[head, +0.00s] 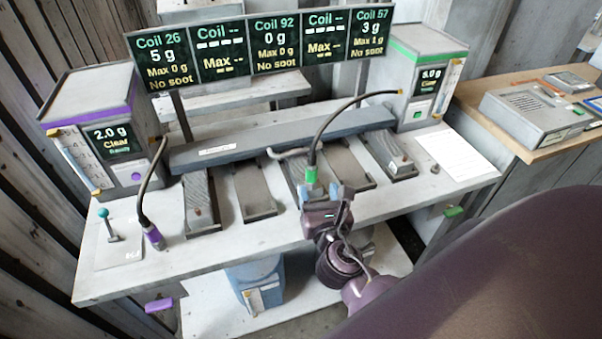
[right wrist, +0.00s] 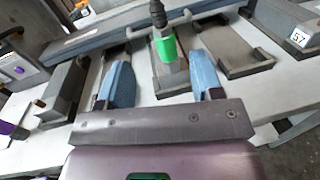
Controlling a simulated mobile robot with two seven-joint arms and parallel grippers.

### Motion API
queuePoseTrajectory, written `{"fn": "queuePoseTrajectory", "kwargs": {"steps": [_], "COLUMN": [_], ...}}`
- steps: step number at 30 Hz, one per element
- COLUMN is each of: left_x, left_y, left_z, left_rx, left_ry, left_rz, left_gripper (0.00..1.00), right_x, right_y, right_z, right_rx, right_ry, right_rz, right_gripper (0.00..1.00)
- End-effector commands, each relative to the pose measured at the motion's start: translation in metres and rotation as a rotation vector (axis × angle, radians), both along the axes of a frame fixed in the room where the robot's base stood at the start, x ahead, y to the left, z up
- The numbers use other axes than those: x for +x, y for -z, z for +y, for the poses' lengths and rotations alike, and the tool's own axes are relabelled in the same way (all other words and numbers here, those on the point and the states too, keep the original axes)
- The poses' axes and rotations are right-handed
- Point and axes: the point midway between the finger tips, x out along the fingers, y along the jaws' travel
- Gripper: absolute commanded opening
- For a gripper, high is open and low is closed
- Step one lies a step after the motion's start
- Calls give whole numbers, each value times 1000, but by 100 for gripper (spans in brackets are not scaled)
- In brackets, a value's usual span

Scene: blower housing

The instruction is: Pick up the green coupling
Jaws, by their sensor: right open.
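The green coupling (head: 311,175) is a small bright green sleeve at the end of a black hose that arches over from the green-striped unit. In the right wrist view the green coupling (right wrist: 166,48) stands roughly upright at the fingertip ends, with a visible gap to each blue finger. My right gripper (head: 325,191) is open and empty, just in front of the coupling. Its fingers also show in the right wrist view (right wrist: 160,68), spread on either side of the coupling in the picture. I cannot tell the depth between them exactly. My left gripper is not in view.
Several dark grey trays (head: 255,203) line the bench (head: 120,275), below a long dark bar (head: 270,142). A purple-striped unit (head: 100,100) with a purple-ended hose (head: 153,236) is at left. The green-striped unit (head: 428,55) is back right.

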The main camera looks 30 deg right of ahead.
Motion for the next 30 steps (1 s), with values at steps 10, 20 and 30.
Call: {"fn": "queuePoseTrajectory", "kwargs": {"steps": [10, 20, 30], "left_x": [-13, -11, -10], "left_y": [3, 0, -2], "left_z": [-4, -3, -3], "left_rx": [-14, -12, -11], "left_ry": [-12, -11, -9], "left_rz": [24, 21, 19], "left_gripper": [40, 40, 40], "right_x": [25, 52, 89], "right_y": [-1, 1, 5], "right_z": [-10, -22, -37], "right_rx": [-64, -60, -60], "right_ry": [0, 0, 0], "right_rz": [26, 28, 27], "right_gripper": [60, 60, 60]}}
